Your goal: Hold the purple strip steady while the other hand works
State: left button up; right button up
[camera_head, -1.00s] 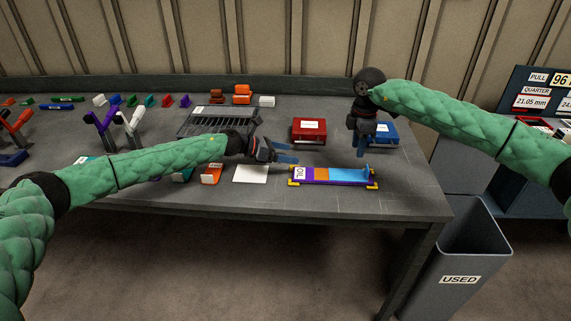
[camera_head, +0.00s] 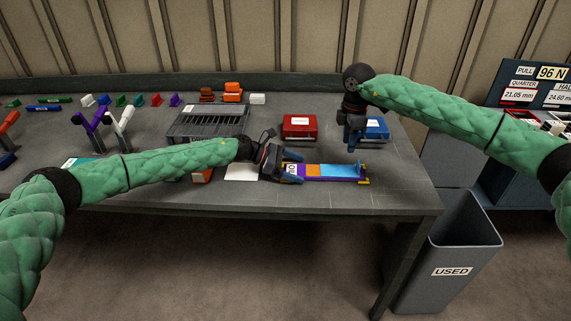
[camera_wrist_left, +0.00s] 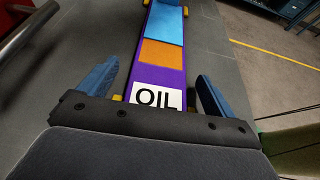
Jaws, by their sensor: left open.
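The purple strip (camera_head: 303,170) lies flat on the table near its front edge, with an orange section, a blue section and a white OIL label. It also shows in the left wrist view (camera_wrist_left: 157,76), running away from the gripper. My left gripper (camera_head: 290,169) is at the strip's left, labelled end. In the left wrist view its two blue fingers (camera_wrist_left: 157,84) stand apart on either side of the strip, with gaps between. My right gripper (camera_head: 352,141) hangs above the table behind the strip's right end; its fingers are too small to judge.
A red case (camera_head: 299,127) and a blue case (camera_head: 376,130) stand behind the strip. A slotted rack (camera_head: 208,122) and a white card (camera_head: 240,173) are to the left. Yellow corner pieces (camera_head: 364,181) sit at the strip's end. A USED bin (camera_head: 453,271) stands on the floor at right.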

pick_arm(q)
jog(key=shift+d+f, duration=0.25)
jog(key=shift+d, duration=0.4)
jog(key=shift+c, duration=0.4)
jog(key=c, duration=1.2)
